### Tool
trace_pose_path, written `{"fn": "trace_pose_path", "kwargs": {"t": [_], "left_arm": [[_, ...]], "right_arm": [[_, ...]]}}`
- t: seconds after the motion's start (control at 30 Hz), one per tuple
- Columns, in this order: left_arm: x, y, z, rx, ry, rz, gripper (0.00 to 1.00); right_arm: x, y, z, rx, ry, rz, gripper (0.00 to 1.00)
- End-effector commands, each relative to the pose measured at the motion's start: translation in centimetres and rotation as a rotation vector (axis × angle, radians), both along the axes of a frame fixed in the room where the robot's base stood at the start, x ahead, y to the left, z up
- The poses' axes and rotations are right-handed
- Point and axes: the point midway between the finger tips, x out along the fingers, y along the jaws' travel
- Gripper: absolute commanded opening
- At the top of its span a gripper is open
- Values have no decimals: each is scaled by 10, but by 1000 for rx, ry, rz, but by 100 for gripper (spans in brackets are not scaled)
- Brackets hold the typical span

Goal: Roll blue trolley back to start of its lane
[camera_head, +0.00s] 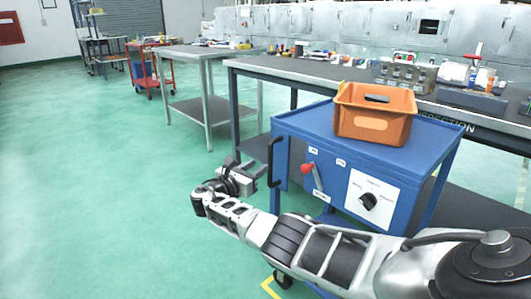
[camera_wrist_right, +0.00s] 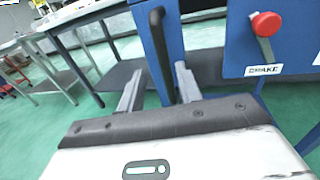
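The blue trolley (camera_head: 300,124) stands in front of the inspection bench, with a black vertical handle (camera_head: 270,160) on its left end. The handle also shows in the right wrist view (camera_wrist_right: 158,50), in line with the gap between my right gripper's fingers. My right gripper (camera_head: 250,176) is open beside the handle; I cannot tell whether it touches. The trolley's front carries a red-knobbed brake lever (camera_head: 308,169), also in the wrist view (camera_wrist_right: 266,24), and a dial on a white plate (camera_head: 372,187). My left gripper is not in view.
An orange bin (camera_head: 372,127) holding a dark part sits on the trolley top. The long bench (camera_head: 300,70) runs close behind, a grey table (camera_head: 190,51) stands further left, and a red cart (camera_head: 150,73) beyond it. Green floor at left is clear. Yellow floor marking (camera_head: 268,288) shows below.

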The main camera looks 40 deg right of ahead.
Motion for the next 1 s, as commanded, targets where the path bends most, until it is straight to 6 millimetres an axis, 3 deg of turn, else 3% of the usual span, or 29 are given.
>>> {"fn": "trace_pose_path", "kwargs": {"t": [0.03,0.2,0.4,1.0], "left_arm": [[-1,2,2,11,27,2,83],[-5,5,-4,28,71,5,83],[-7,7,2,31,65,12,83],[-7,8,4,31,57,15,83]], "right_arm": [[-2,15,4,3,2,5,35],[-9,51,2,1,1,3,35],[-14,78,1,0,0,1,35],[-15,85,0,-1,-1,1,35]]}}
